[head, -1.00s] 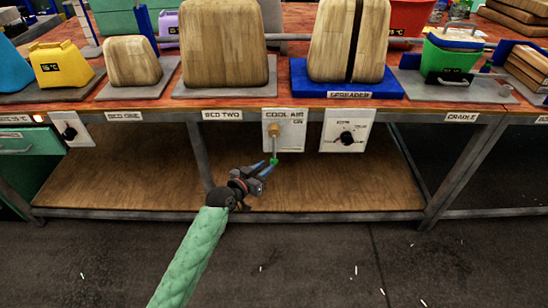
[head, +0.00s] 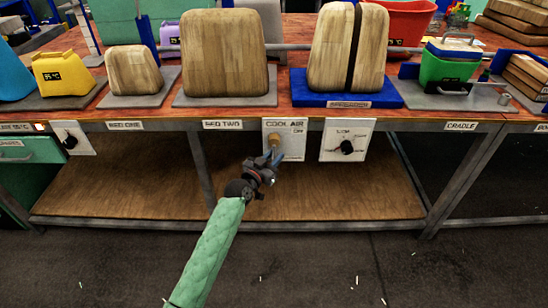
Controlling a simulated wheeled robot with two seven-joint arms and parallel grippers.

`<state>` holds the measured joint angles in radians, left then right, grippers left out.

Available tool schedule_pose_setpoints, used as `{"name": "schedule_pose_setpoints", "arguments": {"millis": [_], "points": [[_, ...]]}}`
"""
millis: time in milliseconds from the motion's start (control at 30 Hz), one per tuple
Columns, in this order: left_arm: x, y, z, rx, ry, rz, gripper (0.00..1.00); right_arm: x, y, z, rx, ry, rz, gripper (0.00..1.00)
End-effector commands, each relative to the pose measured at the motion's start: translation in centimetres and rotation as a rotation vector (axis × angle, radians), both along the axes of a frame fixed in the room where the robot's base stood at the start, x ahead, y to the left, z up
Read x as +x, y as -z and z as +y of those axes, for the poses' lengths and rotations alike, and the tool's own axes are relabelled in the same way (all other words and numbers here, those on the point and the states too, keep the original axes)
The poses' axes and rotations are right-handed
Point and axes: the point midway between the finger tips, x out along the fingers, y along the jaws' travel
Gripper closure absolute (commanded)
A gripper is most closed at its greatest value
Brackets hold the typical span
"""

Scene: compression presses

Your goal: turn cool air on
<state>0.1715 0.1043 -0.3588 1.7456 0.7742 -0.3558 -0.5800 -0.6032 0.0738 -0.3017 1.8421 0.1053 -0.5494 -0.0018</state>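My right gripper is not in view.
A dial panel (head: 347,140) is just right of the cool air panel. Above on the red-brown tabletop stand wooden blocks, including one on the blue spreader base (head: 347,96). A wooden lower shelf (head: 330,204) lies beneath, with table legs either side.

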Motion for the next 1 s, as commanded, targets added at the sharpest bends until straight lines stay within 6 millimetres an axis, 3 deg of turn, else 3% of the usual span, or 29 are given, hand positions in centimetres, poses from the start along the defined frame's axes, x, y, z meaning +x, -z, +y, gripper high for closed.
{"name": "schedule_pose_setpoints", "arguments": {"millis": [267, 400, 733, 1000], "points": [[0.1, 0.0, -0.1, 0.001, 0.000, 0.001, 0.75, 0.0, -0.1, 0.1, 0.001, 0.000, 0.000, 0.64], [0.1, 0.0, -0.1, 0.001, 0.000, 0.001, 1.00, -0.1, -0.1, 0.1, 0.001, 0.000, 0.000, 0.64], [0.1, 0.2, -0.1, -0.008, 0.001, 0.001, 1.00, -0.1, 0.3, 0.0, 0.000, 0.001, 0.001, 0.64], [0.1, 0.3, -0.6, -0.097, 0.000, -0.001, 1.00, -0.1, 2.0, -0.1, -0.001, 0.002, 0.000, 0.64]]}}
